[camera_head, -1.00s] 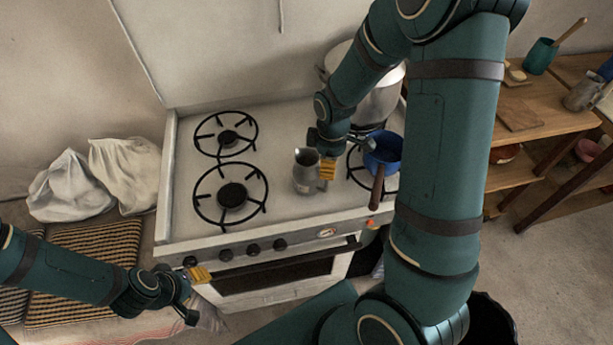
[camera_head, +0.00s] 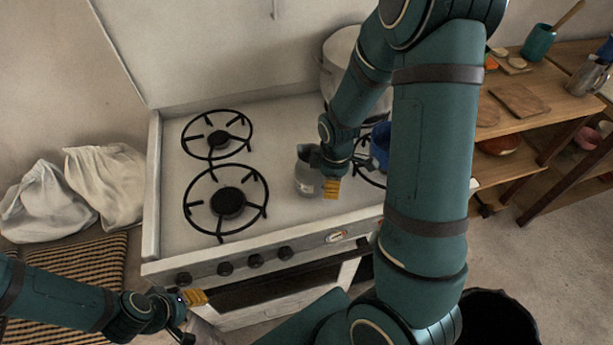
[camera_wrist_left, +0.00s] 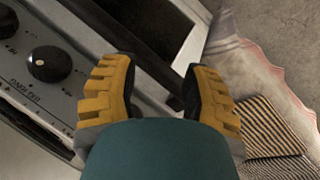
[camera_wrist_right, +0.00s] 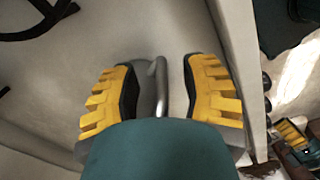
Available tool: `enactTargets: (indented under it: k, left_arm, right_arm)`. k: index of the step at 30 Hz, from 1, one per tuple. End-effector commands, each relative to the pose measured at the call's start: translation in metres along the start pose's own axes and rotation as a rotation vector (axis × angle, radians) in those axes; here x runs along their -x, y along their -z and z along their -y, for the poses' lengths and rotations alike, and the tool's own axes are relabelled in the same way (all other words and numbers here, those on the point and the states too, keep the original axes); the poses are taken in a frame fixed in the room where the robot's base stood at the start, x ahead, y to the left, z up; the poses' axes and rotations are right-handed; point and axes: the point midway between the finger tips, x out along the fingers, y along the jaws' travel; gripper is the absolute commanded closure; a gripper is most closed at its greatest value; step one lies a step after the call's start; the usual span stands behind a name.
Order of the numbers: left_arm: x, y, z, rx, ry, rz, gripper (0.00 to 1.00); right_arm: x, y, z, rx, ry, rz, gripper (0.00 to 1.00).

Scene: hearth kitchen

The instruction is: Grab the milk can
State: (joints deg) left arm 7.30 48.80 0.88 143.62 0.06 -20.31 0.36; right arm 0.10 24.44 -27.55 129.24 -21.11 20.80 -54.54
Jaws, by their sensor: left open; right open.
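The milk can (camera_head: 307,178) is a small grey metal jug. It stands upright on the stove top in the head view, right of the front left burner. My right gripper (camera_head: 331,187) is at its right side and partly covers it. In the right wrist view, a thin curved metal handle (camera_wrist_right: 154,86) lies between the spread fingers of the right gripper (camera_wrist_right: 158,78), with space on both sides. My left gripper (camera_head: 194,300) is low in front of the stove. Its fingers (camera_wrist_left: 160,80) are apart and empty in the left wrist view.
Black burner grates (camera_head: 227,202) are left of the can. A blue pan (camera_head: 380,145), mostly hidden by my arm, and a large pot (camera_head: 338,62) are behind to the right. Stove knobs (camera_wrist_left: 48,64) are near the left gripper. A wooden shelf (camera_head: 553,100) stands at right.

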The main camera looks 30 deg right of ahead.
Motion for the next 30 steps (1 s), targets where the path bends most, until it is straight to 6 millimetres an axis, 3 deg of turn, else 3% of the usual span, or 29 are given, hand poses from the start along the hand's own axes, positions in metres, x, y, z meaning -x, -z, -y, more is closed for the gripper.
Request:
enactTargets:
  k: [9, 13, 30]
  left_arm:
    - [-0.0029, -0.0020, 0.0011, -0.002, -0.001, 0.004, 0.53]
    - [-0.0030, -0.0018, 0.0010, -0.002, -0.001, 0.004, 0.53]
    - [-0.0024, -0.0015, 0.0009, -0.001, 0.000, 0.003, 0.53]
  right_arm:
    - [-0.0044, -0.0028, 0.0006, -0.001, -0.001, 0.000, 0.56]
    - [-0.0044, -0.0027, 0.0006, -0.001, -0.001, 0.000, 1.00]
    - [-0.0017, -0.0022, 0.0002, 0.000, -0.002, -0.001, 1.00]
